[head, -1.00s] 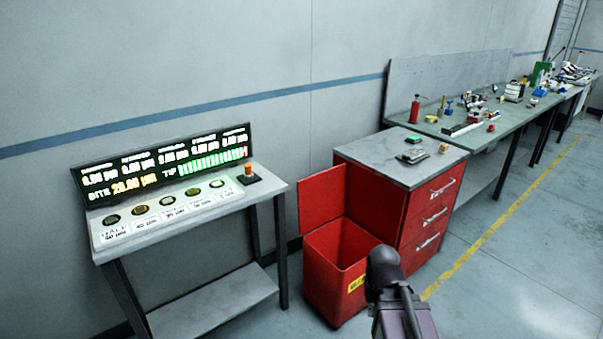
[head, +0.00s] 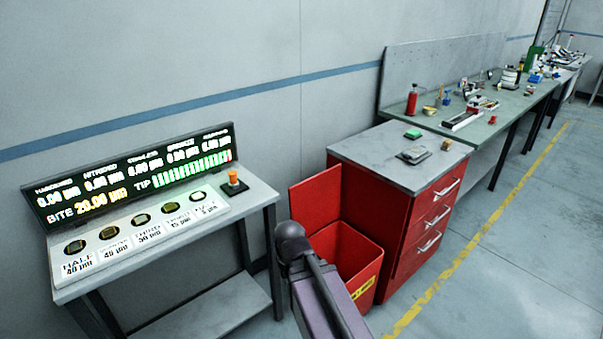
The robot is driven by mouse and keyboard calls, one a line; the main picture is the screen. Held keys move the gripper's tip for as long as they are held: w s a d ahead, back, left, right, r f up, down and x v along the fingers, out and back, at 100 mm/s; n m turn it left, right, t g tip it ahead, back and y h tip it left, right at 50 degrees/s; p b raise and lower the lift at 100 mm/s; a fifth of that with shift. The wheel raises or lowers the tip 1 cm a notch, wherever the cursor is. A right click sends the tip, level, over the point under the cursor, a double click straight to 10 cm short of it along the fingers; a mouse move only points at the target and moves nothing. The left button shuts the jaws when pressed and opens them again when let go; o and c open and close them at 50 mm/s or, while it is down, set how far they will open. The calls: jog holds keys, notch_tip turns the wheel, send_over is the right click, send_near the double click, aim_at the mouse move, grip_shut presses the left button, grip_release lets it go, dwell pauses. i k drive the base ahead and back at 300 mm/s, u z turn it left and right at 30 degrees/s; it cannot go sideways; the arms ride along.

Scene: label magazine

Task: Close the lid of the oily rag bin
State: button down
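The oily rag bin (head: 357,257) is a red, square, open-topped box with a yellow label on its front side. It stands on the floor between the display table and the red drawer cabinet. Its red lid (head: 316,201) is open and stands upright at the back left of the bin. My arm rises from the bottom of the head view and covers the bin's left front part. My gripper itself does not show, so I cannot see its fingers.
A table with a lit display (head: 135,178) and an orange button (head: 233,179) stands at left. A red drawer cabinet (head: 425,228) stands close on the bin's right. A long green workbench (head: 480,128) runs behind it. Floor at right, along a yellow line (head: 465,240), is clear.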

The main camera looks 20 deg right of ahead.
aim_at(315, 202)
jog(key=z, duration=0.1)
jog(key=i, duration=0.8)
jog(key=z, duration=0.65)
jog(key=i, duration=0.5)
jog(key=z, duration=0.25)
